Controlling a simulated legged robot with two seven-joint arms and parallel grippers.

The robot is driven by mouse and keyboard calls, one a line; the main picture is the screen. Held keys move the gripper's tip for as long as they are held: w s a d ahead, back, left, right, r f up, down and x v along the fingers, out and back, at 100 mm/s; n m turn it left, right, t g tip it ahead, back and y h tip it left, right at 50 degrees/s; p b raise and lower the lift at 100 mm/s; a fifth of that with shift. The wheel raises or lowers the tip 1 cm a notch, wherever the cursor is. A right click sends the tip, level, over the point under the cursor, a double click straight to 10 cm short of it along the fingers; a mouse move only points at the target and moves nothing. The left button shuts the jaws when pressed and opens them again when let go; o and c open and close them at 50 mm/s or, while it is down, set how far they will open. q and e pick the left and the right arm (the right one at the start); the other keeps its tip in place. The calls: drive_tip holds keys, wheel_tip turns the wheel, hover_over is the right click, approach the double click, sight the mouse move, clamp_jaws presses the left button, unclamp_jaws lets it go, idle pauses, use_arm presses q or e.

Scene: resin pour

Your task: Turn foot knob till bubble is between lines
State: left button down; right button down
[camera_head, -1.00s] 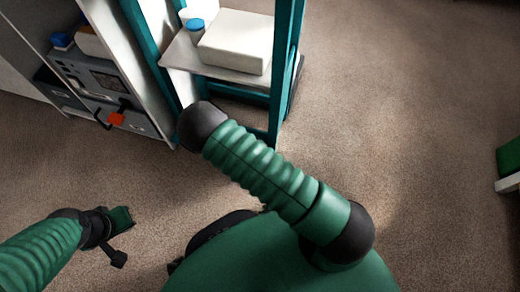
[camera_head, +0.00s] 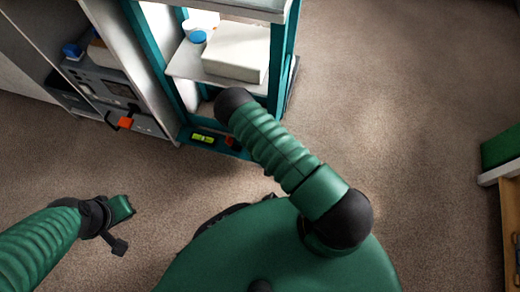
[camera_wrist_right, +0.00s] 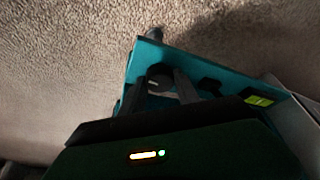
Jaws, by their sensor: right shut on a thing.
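The spirit level (camera_head: 203,137), a yellow-green vial, sits on the teal base rail of the rack; it also shows in the right wrist view (camera_wrist_right: 259,100). Its bubble is too small to place against the lines. In the right wrist view, my right gripper (camera_wrist_right: 163,80) is shut on the dark round foot knob (camera_wrist_right: 155,84) at the teal base's corner. The fingers partly hide the knob. In the head view my right forearm covers most of that hand. My left gripper (camera_head: 122,208) hangs over bare floor at lower left, away from the rack; its jaws are unclear.
A green-topped item (camera_head: 502,147) is at the right edge. Carpet between is clear.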

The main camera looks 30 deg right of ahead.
drive_tip(key=shift+d+n+y+p, duration=0.1)
drive_tip(key=shift+n+y+p, duration=0.35)
drive_tip(key=shift+n, duration=0.35)
drive_tip(key=c, duration=0.9)
unclamp_jaws()
drive_tip(key=p+v, duration=0.9)
drive_tip(key=v, duration=0.7)
drive_tip(key=shift+s+r, duration=0.2)
drive_tip(key=shift+r, duration=0.1)
